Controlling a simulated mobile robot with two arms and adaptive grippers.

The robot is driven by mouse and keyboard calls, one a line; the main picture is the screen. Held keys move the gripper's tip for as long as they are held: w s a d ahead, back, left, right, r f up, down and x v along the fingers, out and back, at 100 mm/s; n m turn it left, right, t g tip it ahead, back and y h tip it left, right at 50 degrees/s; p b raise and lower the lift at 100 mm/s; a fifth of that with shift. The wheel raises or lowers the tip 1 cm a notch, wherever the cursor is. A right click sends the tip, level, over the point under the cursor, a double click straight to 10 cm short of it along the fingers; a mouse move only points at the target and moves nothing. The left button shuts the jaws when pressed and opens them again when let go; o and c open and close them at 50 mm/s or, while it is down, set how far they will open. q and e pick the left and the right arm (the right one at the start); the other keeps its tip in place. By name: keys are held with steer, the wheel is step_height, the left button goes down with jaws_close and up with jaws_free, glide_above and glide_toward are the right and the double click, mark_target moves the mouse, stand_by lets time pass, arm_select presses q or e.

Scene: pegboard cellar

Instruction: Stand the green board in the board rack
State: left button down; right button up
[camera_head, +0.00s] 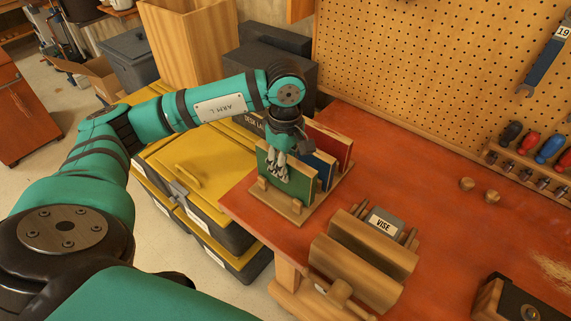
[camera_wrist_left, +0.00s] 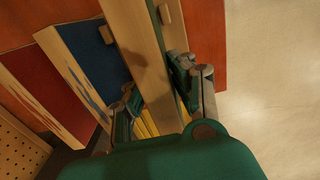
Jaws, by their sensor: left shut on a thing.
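The green board (camera_head: 303,190) stands upright at the front slot of the wooden board rack (camera_head: 281,206), near the left edge of the red bench. My left gripper (camera_head: 277,172) reaches down from above and is shut on the green board's upper part. In the left wrist view, the fingers (camera_wrist_left: 160,97) sit on either side of the board's pale wooden edge (camera_wrist_left: 143,50). The board's lower edge is behind the rack's front posts, so I cannot tell if it touches the rack's base. My right gripper is not in view.
Behind the green board, a blue board (camera_head: 323,168) and a red board (camera_head: 333,144) stand in the rack. A wooden vise (camera_head: 362,262) is to the right on the bench (camera_head: 420,185). Yellow-lidded bins (camera_head: 190,165) stand left of the bench. The pegboard (camera_head: 420,70) rises behind.

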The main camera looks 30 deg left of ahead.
arm_select(q)
steer(key=shift+f+b, duration=1.2)
steer(key=shift+f, duration=0.2)
steer(key=c, duration=1)
jaws_free()
steer(key=shift+r+p, duration=2.7)
steer(key=shift+r, duration=2.4)
steer(key=shift+s+f, duration=0.1)
